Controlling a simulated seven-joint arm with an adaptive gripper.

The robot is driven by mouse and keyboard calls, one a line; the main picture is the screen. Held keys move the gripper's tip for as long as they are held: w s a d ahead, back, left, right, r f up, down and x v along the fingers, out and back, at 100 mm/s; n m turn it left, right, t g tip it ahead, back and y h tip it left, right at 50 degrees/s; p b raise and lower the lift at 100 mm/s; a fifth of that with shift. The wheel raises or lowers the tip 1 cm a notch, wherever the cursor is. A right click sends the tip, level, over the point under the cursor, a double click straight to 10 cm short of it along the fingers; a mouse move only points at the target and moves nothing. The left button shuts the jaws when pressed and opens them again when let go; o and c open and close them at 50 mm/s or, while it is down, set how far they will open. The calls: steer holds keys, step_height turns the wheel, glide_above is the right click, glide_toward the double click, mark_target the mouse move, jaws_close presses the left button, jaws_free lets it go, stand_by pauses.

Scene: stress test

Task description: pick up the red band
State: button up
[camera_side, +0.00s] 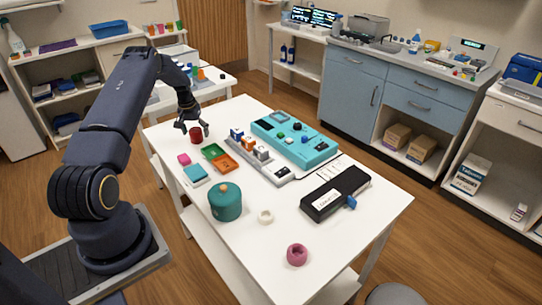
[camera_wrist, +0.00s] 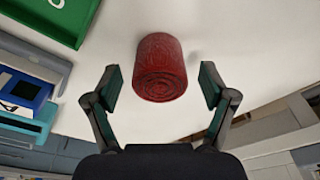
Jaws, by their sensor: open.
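The red band (camera_side: 195,135) is a short, dark red roll with a coiled end. It stands on the white table near the table's far left part. In the wrist view the red band (camera_wrist: 160,68) is in the upper middle, between and slightly beyond the two fingertips. My gripper (camera_side: 193,127) is open, pointing down at the red band. In the wrist view my gripper (camera_wrist: 160,80) has one finger on each side of the band, with visible gaps on both sides. Whether the fingers are low enough to surround it is unclear.
A green tray (camera_side: 212,151) and an orange tray (camera_side: 226,164) lie close by. A teal jar (camera_side: 225,203) and pink ring (camera_side: 297,255) stand toward the front.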

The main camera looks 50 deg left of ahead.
steer(key=c, duration=1.3)
steer(key=shift+o, duration=0.2)
steer(key=shift+r, duration=0.1)
